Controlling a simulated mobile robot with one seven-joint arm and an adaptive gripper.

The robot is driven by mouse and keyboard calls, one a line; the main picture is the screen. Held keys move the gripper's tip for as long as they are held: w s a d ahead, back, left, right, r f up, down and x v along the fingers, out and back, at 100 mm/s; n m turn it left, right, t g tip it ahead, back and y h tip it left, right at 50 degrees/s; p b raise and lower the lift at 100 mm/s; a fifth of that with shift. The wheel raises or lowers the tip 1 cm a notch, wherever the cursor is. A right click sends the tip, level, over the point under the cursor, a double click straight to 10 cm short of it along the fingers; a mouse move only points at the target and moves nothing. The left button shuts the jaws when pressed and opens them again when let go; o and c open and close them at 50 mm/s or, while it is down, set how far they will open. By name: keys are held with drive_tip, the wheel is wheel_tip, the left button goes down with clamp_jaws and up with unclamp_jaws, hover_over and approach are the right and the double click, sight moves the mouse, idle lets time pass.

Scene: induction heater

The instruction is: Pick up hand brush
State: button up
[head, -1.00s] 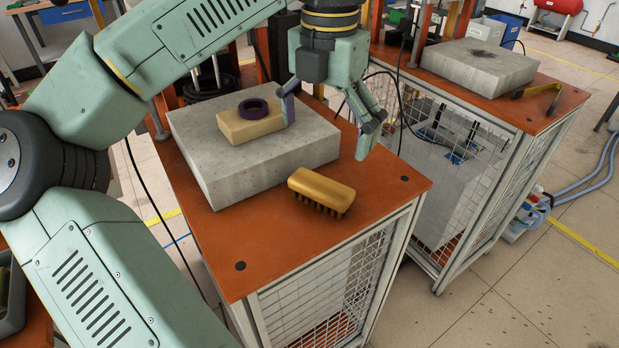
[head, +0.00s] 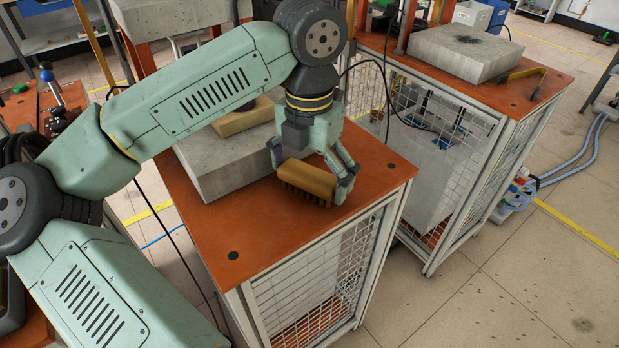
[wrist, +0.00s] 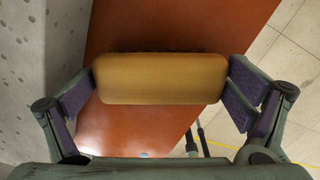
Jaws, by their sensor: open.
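The hand brush (head: 304,182) has a yellow-brown wooden block and dark bristles. It is on the orange tabletop (head: 270,225), in front of the grey concrete block. My gripper (head: 312,180) is lowered over it with the fingers at its two ends. In the wrist view, the brush (wrist: 160,78) lies lengthwise between the purple finger pads of my gripper (wrist: 160,90). The left pad is very close to the left end, and the right pad is at or near the right end. I cannot tell whether they touch. The jaws are open.
The grey concrete block (head: 215,168) stands close behind the brush, with a yellowish block (head: 238,120) on it, partly hidden by my arm. The tabletop's front part is clear. A second caged table (head: 540,75) with another concrete block (head: 465,52) stands to the right.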

sight(312, 177)
drive_tip(key=shift+c, duration=0.2)
drive_tip(key=c, duration=0.9)
drive_tip(key=shift+r, duration=0.2)
drive_tip(key=shift+r, duration=0.3)
drive_tip(key=shift+s+d+r+b, duration=0.1)
drive_tip(key=shift+s+r+b, duration=0.25)
drive_tip(key=shift+r, duration=0.3)
drive_tip(key=shift+s+d+r+b, duration=0.1)
drive_tip(key=shift+r+b, duration=0.3)
drive_tip(key=shift+r, duration=0.2)
drive_tip(key=s+d+b, duration=0.1)
drive_tip(key=s, duration=0.3)
drive_tip(key=s+d+r, duration=0.1)
drive_tip(key=s+d, duration=0.1)
drive_tip(key=s, duration=0.3)
drive_tip(key=s+d+b, duration=0.1)
drive_tip(key=s+d, duration=0.1)
drive_tip(key=s, duration=0.3)
drive_tip(key=shift+d+r+b, duration=0.15)
drive_tip(key=shift+r+b, duration=0.15)
drive_tip(key=shift+b, duration=0.05)
drive_tip(key=o, duration=0.8)
drive_tip(key=c, duration=0.5)
